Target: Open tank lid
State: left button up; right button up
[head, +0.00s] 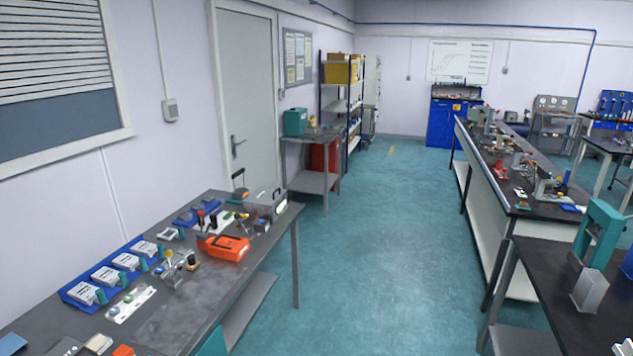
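No tank or tank lid can be made out for certain from here. A grey box-like unit (265,203) stands at the far end of the left bench (205,312). A teal box (295,122) sits on a small metal table (312,137) by the door. I cannot tell whether either one is a tank. Neither of my grippers shows in the head view.
The left bench holds an orange case (224,247), blue trays (85,293) and several small tools. A long bench (500,190) and a teal-framed device (598,235) stand at right. The teal floor (385,250) between the benches is clear.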

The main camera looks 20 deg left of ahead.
aim_at(263, 196)
jog(key=u, duration=0.15)
jog(key=i, duration=1.45)
jog(key=u, duration=1.3)
jog(key=i, duration=0.95)
jog(key=u, duration=0.6)
